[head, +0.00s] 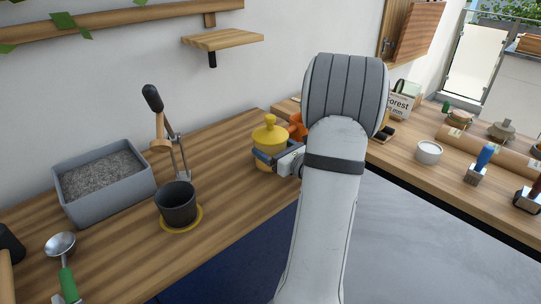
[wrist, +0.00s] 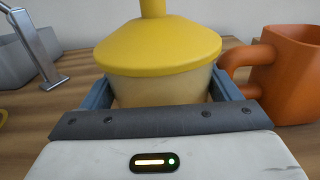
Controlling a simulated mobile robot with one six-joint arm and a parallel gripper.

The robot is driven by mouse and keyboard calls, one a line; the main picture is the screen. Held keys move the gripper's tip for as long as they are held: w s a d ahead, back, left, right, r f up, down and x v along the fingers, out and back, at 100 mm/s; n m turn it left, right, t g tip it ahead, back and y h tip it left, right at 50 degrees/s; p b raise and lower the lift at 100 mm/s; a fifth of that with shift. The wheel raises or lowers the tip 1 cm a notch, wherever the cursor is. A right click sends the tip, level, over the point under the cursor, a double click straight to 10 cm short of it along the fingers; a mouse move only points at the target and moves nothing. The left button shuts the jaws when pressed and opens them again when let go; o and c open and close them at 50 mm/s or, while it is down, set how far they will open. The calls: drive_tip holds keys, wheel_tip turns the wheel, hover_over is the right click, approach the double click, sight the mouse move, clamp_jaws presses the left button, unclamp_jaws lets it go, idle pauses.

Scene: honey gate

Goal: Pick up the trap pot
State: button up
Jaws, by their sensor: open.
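A cream pot with a yellow knobbed lid, which I take as the trap pot (head: 270,134), stands upright on the wooden counter near the wall. In the wrist view the pot (wrist: 158,52) is straight ahead and close. My gripper (head: 266,158) is open, with one blue-grey finger on each side of the pot's body, below the lid rim. It also shows in the wrist view (wrist: 164,90). I cannot tell whether either finger touches the pot. The pot's base is hidden behind the gripper.
An orange mug (wrist: 285,75) stands close right of the pot, its handle near the right finger. A dark cup (head: 176,205) under a lever stand and a grey tray (head: 105,188) are to the left. Counter between cup and pot is clear. A shelf (head: 222,39) hangs above.

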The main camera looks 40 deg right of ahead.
drive_tip(key=shift+w, duration=0.55)
drive_tip(key=shift+c, duration=0.5)
drive_tip(key=c, duration=0.8)
drive_tip(key=shift+r, duration=0.1)
